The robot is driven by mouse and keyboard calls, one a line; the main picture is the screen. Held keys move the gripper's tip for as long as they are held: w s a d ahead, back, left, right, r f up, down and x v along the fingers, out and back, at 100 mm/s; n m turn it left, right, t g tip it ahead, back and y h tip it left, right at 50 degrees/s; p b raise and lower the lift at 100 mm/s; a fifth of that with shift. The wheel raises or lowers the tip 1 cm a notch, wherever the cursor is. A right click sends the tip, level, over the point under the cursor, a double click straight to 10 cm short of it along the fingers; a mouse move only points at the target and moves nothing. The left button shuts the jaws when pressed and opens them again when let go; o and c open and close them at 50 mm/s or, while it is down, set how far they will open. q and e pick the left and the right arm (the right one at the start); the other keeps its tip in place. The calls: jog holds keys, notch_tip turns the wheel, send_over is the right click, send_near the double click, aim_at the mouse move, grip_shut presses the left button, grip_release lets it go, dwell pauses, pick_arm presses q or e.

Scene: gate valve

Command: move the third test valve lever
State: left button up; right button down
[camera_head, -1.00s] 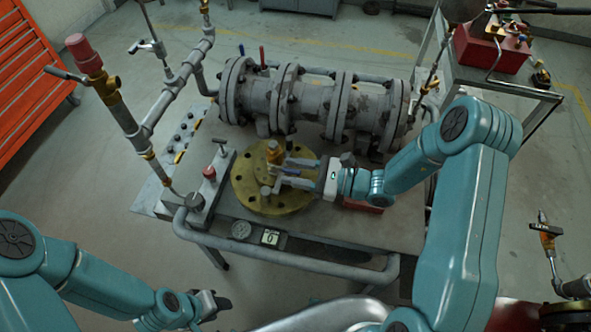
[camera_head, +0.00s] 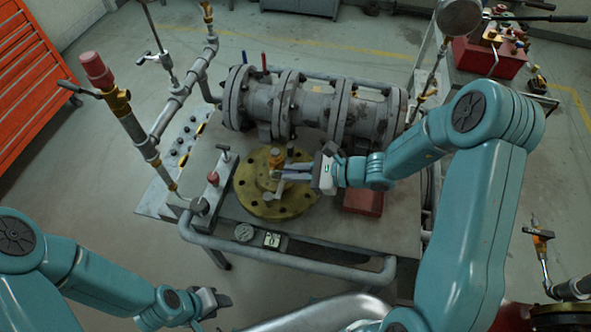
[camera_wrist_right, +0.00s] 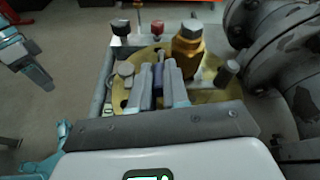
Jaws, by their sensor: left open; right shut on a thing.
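A round brass flange (camera_head: 252,196) lies on the metal bench, with a brass hex fitting (camera_head: 276,158) standing on it. My right gripper (camera_head: 277,173) reaches in from the right over the flange, beside the fitting. In the right wrist view its fingers (camera_wrist_right: 158,84) are shut on a thin dark grey lever (camera_wrist_right: 158,72), mostly hidden between them. The brass fitting (camera_wrist_right: 188,48) stands just right of the fingers, and a grey bolt (camera_wrist_right: 125,69) is to their left. I cannot tell which lever counts as third. My left gripper (camera_head: 222,303) is open and empty, low at the left in front of the bench.
A large grey flanged valve body (camera_head: 310,108) lies behind the flange. A red-capped pipe (camera_head: 97,70) with a side handle stands at the left. A red block (camera_head: 363,200) sits under my right wrist.

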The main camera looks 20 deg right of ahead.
jog(key=shift+w+a+r+g+h+p, duration=0.1)
jog(key=shift+a+r+g+h+p, duration=0.1)
jog(key=shift+r+g+h+p, duration=0.65)
jog(key=shift+f+h, duration=0.15)
jog(key=shift+h, duration=0.2)
jog(key=shift+a, duration=0.1)
jog(key=c, duration=1.1)
grip_release()
jog(key=shift+f, duration=0.15)
